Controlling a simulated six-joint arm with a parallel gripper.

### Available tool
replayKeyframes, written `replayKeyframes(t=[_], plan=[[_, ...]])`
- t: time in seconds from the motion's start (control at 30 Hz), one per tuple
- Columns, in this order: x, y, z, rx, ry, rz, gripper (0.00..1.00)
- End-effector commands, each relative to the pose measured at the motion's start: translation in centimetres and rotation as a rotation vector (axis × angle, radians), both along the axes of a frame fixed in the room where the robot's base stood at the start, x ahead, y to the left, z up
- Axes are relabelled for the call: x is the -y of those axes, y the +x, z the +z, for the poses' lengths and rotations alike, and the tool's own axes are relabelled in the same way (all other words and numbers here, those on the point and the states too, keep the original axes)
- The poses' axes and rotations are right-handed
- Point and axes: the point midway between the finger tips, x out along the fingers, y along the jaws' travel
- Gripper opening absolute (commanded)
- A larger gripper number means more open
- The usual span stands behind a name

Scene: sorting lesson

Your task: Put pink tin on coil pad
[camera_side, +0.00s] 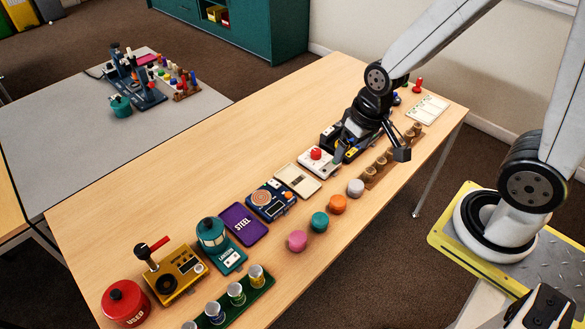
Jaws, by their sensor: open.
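The pink tin (297,241) stands on the wooden table near its front edge, at the near end of a row of small round tins. The coil pad (267,198) is a copper-coloured round coil on a dark blue unit, behind the pink tin and a little to its left. My gripper (341,152) is open and empty, pointing down over the devices to the right of the coil pad, well away from the pink tin. Its fingertips are small and partly lost against dark parts behind them.
Teal (320,221), orange (338,204) and grey (355,187) tins stand beside the pink one. A purple STEEL plate (243,224), a cream tray (297,181) and a white unit with a red knob (317,160) flank the coil pad. The table's back strip is clear.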

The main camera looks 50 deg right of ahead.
Motion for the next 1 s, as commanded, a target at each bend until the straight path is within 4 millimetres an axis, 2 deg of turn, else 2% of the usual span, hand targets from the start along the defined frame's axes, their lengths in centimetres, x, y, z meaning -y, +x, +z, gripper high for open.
replayKeyframes(t=[0.37, 1.0], plan=[[-3.0, 2.1, -5.1, -0.169, 0.169, -0.381, 1.0], [-8.0, 4.3, -16.3, -0.452, 0.352, -1.098, 1.0]])
